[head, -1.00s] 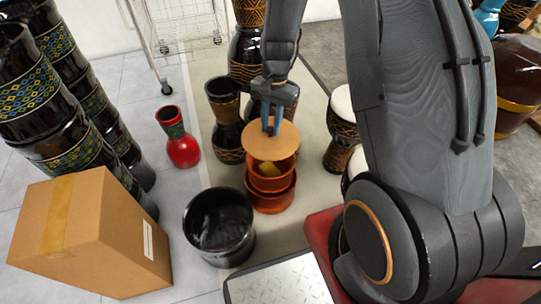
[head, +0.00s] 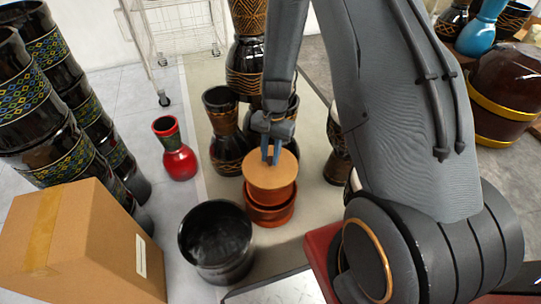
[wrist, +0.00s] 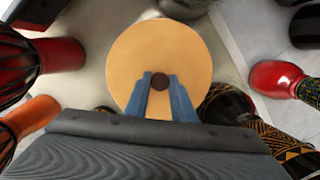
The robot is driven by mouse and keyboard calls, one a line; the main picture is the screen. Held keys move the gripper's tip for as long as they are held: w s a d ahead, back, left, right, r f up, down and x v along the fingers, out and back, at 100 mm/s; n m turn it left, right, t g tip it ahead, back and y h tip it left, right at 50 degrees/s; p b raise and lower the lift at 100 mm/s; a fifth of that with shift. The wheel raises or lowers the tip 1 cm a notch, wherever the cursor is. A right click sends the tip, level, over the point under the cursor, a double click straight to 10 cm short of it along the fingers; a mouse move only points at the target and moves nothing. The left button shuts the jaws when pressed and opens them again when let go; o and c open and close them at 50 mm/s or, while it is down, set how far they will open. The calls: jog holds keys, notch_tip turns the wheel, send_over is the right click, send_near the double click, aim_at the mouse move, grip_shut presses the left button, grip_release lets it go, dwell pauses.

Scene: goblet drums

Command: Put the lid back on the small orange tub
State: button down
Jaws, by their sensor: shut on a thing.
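The lid (head: 258,170) is a flat tan disc with a small dark knob (wrist: 160,82), seen from above in the wrist view. My gripper (head: 271,155) is shut on the knob; its blue fingers (wrist: 160,88) stand on either side of it. The lid lies level over the mouth of the small orange tub (head: 272,194) and hides its opening. I cannot tell whether the lid rests on the rim or hovers just above it. The tub stands on or in a wider red-orange piece (head: 270,216). In the wrist view the lid hides the tub.
A red goblet drum (head: 178,162) stands left. Dark carved drums (head: 226,150) crowd close behind the tub. A wire rack (head: 170,30) is at the back.

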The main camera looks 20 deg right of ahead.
jog(key=shift+f, duration=0.55)
jog(key=c, duration=1.5)
grip_release()
notch_tip(320, 180, up, 13)
jog(key=w+d+p, duration=0.1)
jog(key=p, duration=0.3)
jog(key=s+a+r+n, duration=0.4)
jog(key=a+r, duration=0.1)
jog(key=a, duration=0.2)
jog(key=s+a+r+n, duration=0.3)
jog(key=s+a+r, duration=0.2)
jog(key=a, duration=0.2)
jog(key=s+a+r+n, duration=0.2)
jog(key=s+n, duration=0.1)
jog(key=s, duration=0.2)
jog(key=s+a+r+n, duration=0.2)
jog(key=s+n, duration=0.1)
jog(key=s, duration=0.3)
jog(key=s+a+r+n+t, duration=0.1)
jog(key=s+a+r+n, duration=0.1)
jog(key=s, duration=0.4)
jog(key=shift+a+r+n+h, duration=0.3)
jog(key=shift+a+r+n, duration=0.15)
jog(key=shift+r, duration=0.15)
